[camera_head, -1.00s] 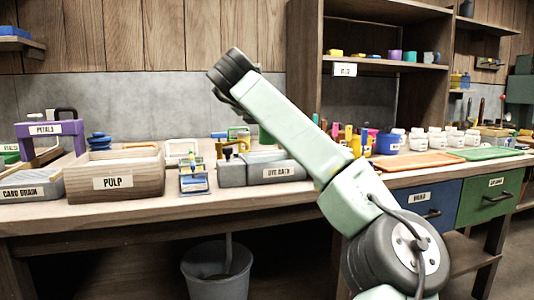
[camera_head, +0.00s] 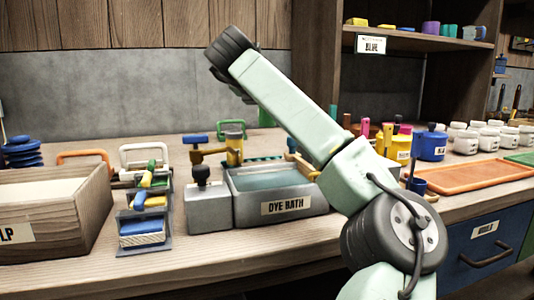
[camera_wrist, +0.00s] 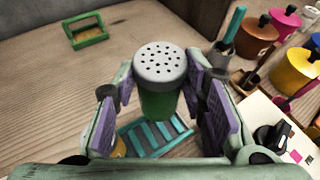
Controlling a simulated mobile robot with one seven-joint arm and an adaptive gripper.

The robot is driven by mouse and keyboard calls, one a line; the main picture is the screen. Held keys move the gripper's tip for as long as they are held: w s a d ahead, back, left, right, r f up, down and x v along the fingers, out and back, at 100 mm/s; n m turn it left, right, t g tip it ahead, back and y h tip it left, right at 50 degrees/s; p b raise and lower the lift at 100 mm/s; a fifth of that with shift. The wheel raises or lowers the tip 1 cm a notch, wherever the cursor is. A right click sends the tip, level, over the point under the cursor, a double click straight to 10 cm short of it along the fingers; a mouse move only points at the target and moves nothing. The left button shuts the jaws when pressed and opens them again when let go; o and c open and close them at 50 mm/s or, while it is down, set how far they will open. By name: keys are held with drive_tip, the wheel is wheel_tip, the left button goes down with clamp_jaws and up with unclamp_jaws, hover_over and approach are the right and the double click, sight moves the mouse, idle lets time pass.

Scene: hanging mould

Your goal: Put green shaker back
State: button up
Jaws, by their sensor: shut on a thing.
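The green shaker (camera_wrist: 160,104), with a grey lid pierced by several holes (camera_wrist: 161,62), stands between the purple pads of my gripper (camera_wrist: 166,98) in the wrist view. My gripper is shut on its sides. A teal slatted rack (camera_wrist: 154,134) lies below and behind the shaker; I cannot tell how high the shaker is above it. A small green frame (camera_wrist: 87,30) lies on the bench at the upper left of the wrist view. In the head view my arm crosses the middle, and I cannot make out my gripper or the shaker.
The dye bath (camera_head: 285,204) stands on the bench left of my forearm, with clamps and a yellow-topped post (camera_head: 235,142) nearby. Colored pots (camera_wrist: 298,70) and a cup of tools (camera_wrist: 224,54) stand right in the wrist view. An orange tray (camera_head: 480,176) lies farther right.

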wheel_tip(320, 180, down, 10)
drive_tip(key=shift+r+b, duration=0.1)
drive_tip(key=shift+b, duration=0.95)
drive_tip(key=o, duration=0.9)
drive_tip(key=shift+s, duration=0.1)
drive_tip(key=v, duration=1.2)
